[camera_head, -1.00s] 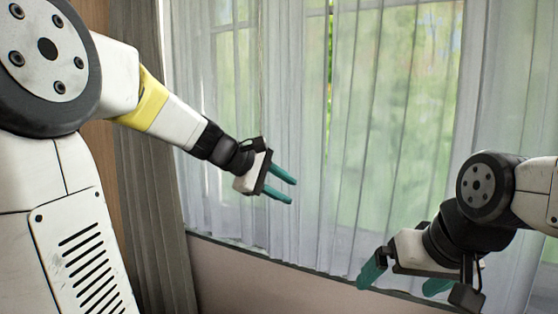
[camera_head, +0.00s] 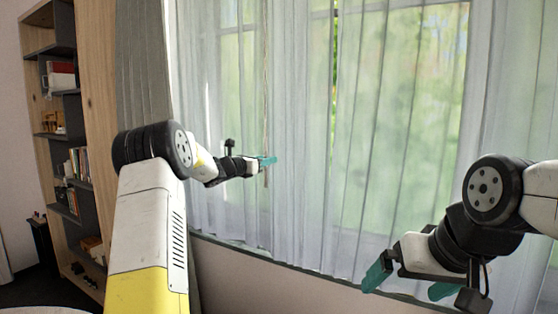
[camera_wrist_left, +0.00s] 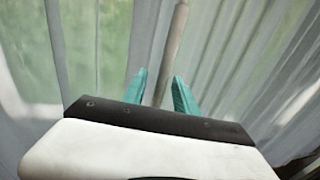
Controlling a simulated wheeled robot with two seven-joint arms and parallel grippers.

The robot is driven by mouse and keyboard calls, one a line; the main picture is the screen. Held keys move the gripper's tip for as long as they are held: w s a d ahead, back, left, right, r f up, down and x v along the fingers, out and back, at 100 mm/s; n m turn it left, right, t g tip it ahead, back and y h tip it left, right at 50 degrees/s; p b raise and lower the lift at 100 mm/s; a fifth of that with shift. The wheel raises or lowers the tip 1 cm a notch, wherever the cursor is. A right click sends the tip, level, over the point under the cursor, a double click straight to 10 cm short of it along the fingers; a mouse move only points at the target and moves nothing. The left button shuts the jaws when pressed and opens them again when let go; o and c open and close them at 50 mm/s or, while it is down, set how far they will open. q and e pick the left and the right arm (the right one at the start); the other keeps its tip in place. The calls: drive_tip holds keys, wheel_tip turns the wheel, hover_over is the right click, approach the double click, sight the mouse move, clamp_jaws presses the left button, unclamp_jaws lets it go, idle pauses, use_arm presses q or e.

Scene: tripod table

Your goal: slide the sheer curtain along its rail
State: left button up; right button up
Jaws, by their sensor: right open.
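The sheer curtain (camera_head: 300,130) hangs in pale vertical folds across the window; its rail is out of view. A thin brownish wand (camera_head: 265,110) hangs in front of it near the left. My left gripper (camera_head: 269,160) is at the wand's lower part. In the left wrist view the wand (camera_wrist_left: 172,45) runs between the two teal fingers of the left gripper (camera_wrist_left: 158,76), with gaps on both sides, so it is open around the wand. My right gripper (camera_head: 408,281) is open and empty at lower right, in front of the curtain's lower part.
A grey heavier curtain (camera_head: 142,80) hangs at the left of the window. A bookshelf (camera_head: 65,150) with books stands further left. Below the sheer curtain is a plain wall (camera_head: 245,280). A pale rounded surface edge shows at lower left.

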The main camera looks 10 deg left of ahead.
use_arm(q)
drive_tip(key=shift+x, duration=1.25)
clamp_jaws()
idle(0.5)
